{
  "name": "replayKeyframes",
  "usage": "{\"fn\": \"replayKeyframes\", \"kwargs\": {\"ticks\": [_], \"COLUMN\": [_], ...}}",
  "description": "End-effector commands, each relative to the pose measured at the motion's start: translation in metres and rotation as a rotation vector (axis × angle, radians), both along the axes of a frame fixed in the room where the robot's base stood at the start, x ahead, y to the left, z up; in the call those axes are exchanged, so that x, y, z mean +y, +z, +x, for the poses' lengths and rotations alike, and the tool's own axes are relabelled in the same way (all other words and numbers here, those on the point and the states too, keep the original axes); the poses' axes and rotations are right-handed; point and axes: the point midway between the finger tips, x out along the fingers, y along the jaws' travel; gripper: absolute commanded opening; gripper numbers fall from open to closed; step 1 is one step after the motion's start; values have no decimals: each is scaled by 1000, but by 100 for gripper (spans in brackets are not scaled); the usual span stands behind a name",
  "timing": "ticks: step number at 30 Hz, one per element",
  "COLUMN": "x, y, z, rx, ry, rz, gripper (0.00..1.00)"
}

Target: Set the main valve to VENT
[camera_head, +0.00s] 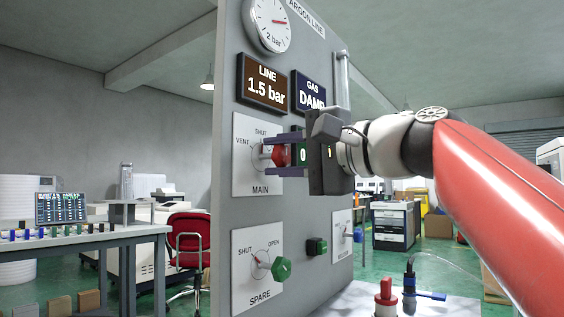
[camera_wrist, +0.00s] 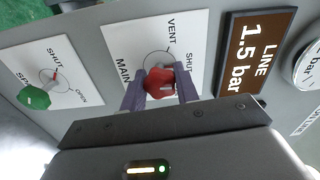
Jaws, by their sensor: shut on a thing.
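The main valve is a red knob (camera_head: 280,155) on a white plate (camera_head: 242,176) marked MAIN, with VENT at the left and SHUT at the top. My gripper (camera_head: 269,156) is shut on this knob, one purple finger above it and one below. In the wrist view the red knob (camera_wrist: 160,82) sits between the two fingers of my gripper (camera_wrist: 160,92), with VENT and SHUT readable beyond it. The knob's pointer is mostly hidden, so I cannot tell its exact setting. The LINE display (camera_head: 263,83) reads 1.5 bar.
A green SPARE knob (camera_head: 281,269) is below on the same grey panel (camera_head: 300,220); it also shows in the wrist view (camera_wrist: 34,97). A GAS display (camera_head: 309,92) is partly covered by my gripper. A pressure gauge (camera_head: 267,24) is above. A bench (camera_head: 90,238) stands left.

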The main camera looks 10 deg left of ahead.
Motion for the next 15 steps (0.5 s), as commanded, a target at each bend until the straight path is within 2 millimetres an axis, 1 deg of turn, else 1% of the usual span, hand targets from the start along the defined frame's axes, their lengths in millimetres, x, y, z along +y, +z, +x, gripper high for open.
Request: {"fn": "replayKeyframes", "kwargs": {"ticks": [1,15], "x": [1,1], "y": [-2,-3], "z": [0,0], "rx": [-39,-452], "ry": [2,2], "rz": [-18,-190], "gripper": [8,8]}}
